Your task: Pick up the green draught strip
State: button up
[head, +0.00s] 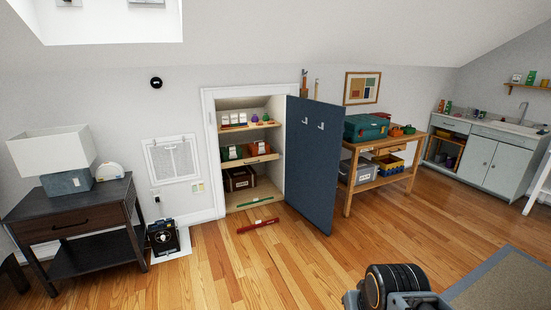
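A thin green strip (255,202), which looks like the green draught strip, lies on the floor board of the open wall cupboard (209,150), near its front edge. A red strip (258,226) lies on the wooden floor just in front of the cupboard opening. Part of my arm shows at the bottom right of the head view, well to the right of and nearer than the strips. My gripper's fingers cannot be seen.
The blue cupboard door (315,160) stands open to the right of the opening. A dark side table (80,225) and a black device (164,238) stand at the left. A wooden workbench (376,172) is right of the door. The wooden floor in front is mostly clear.

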aim_at(256, 201)
jog(key=u, duration=0.1)
jog(key=i, duration=2.4)
jog(key=u, duration=0.45)
jog(key=i, duration=2.65)
jog(key=u, duration=0.3)
